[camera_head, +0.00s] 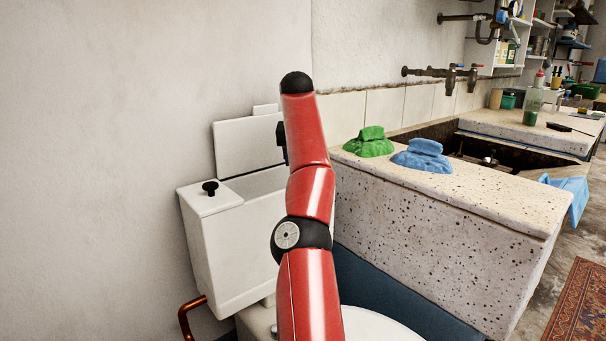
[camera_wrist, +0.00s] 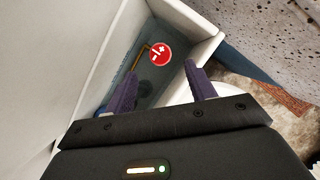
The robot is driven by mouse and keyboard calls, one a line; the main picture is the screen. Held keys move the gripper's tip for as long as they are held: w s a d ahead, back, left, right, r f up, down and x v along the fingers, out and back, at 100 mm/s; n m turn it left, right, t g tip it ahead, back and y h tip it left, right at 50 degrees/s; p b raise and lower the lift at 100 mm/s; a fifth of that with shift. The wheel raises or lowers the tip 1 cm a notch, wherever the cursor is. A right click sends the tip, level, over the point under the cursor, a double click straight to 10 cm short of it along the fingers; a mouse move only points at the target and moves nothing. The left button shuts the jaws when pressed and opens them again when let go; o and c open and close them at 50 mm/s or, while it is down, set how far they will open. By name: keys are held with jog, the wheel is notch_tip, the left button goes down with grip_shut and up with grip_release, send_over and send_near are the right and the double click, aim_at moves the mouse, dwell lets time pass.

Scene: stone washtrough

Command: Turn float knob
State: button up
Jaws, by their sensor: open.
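The red round float knob (camera_wrist: 160,54), with white plus and minus marks, shows in the wrist view inside the open white cistern (camera_wrist: 190,25). A brass-coloured rod (camera_wrist: 142,57) runs beside it, over greyish water. My gripper (camera_wrist: 163,70) is open, with its two purple fingers apart and pointing toward the knob. The knob appears between and beyond the fingertips; I see no contact. In the head view the cistern (camera_head: 225,250) stands at the wall, and my red arm hides part of it. The knob and the gripper's fingers are hidden there.
A white lid panel (camera_head: 245,147) stands upright behind the cistern. A black button (camera_head: 210,187) sits on its left top. To the right is the speckled stone washtrough (camera_head: 450,215), bearing a green cloth (camera_head: 370,143) and a blue cloth (camera_head: 422,156). A copper pipe (camera_head: 188,315) is below left.

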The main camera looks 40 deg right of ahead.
jog(key=b+x, duration=0.2)
jog(key=x, duration=0.5)
jog(key=shift+r, duration=0.1)
jog(key=c, duration=1)
jog(key=shift+o, duration=0.2)
jog(key=m+g+p, duration=0.1)
jog(key=m, duration=0.2)
jog(key=shift+a+r+m+h+p, duration=0.1)
jog(key=shift+r+m+h+p, duration=0.05)
jog(key=shift+m+h+p, duration=0.2)
jog(key=shift+m+g, duration=0.3)
jog(key=shift+m, duration=0.25)
jog(key=o, duration=1)
jog(key=shift+c, duration=0.2)
jog(key=p+v, duration=0.3)
jog(key=v, duration=0.4)
jog(key=shift+a+r+p, duration=0.2)
jog(key=shift+p, duration=0.15)
